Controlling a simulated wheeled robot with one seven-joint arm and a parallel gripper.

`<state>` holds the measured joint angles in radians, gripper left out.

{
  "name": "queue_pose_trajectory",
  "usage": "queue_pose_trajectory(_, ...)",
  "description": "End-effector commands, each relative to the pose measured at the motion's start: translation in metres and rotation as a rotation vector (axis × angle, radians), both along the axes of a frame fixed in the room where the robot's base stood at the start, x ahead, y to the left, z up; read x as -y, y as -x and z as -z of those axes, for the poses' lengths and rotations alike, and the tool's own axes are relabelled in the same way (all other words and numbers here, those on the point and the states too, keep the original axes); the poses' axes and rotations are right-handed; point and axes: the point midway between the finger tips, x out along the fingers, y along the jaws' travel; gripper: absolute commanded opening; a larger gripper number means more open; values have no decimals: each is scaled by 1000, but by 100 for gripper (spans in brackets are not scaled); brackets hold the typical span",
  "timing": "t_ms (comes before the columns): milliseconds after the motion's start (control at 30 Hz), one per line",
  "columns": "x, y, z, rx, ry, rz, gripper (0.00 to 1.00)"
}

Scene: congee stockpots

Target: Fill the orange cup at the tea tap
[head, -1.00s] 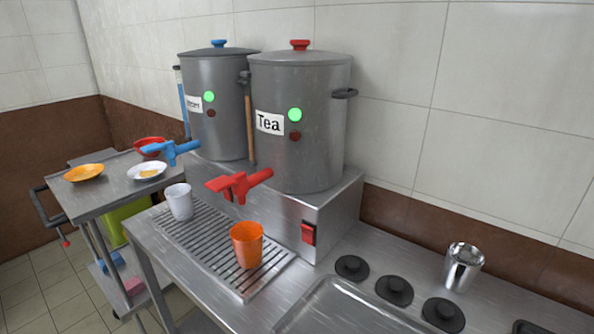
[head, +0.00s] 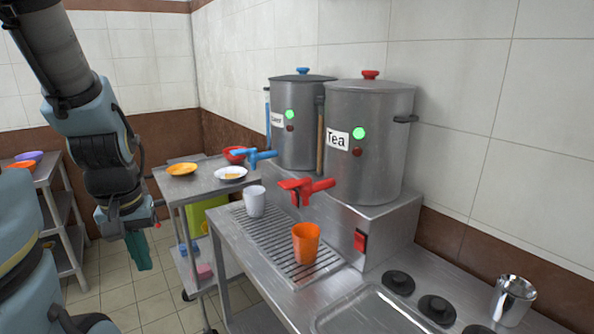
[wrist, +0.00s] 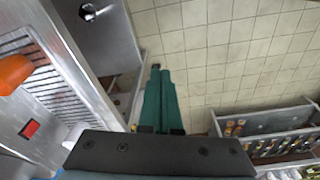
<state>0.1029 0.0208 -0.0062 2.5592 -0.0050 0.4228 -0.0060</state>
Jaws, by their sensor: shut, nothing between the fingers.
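The orange cup (head: 306,243) stands upright on the drip grate (head: 271,232), a little in front of and below the red tea tap (head: 306,190). The tap is on the grey pot labelled Tea (head: 369,150). My gripper (head: 139,250) hangs at the left of the head view, pointing down, off the counter and well apart from the cup. In the wrist view its green fingers (wrist: 159,98) are together and empty above the tiled floor. The orange cup (wrist: 14,73) shows partly at the left edge there. The inside of the cup cannot be seen clearly.
A white cup (head: 255,201) stands on the grate near the blue tap (head: 254,157) of the other pot (head: 300,115). A cart (head: 187,192) with plates and a red bowl is behind the counter's left end. A steel cup (head: 511,299) stands at right.

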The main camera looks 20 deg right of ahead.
Motion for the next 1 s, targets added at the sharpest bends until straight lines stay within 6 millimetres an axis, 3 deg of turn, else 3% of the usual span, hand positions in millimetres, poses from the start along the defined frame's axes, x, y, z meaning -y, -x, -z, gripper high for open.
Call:
queue_pose_trajectory(167, 21, -26, -9, -5, 9, -13, 0)
queue_pose_trajectory(267, 54, -57, -27, -19, 21, -38, 0)
queue_pose_trajectory(400, 124, -92, -72, -53, 32, -95, 0)
queue_pose_trajectory(500, 178, -101, -111, -77, 35, -137, 0)
queue_pose_trajectory(600, 226, -94, -152, -99, 31, -182, 0)
queue_pose_trajectory(733, 272, -73, -197, -120, 22, -230, 0)
queue_pose_trajectory(833, 292, -56, -223, -130, 12, -260, 0)
queue_pose_trajectory(1000, 306, -40, -244, -138, 3, -287, 0)
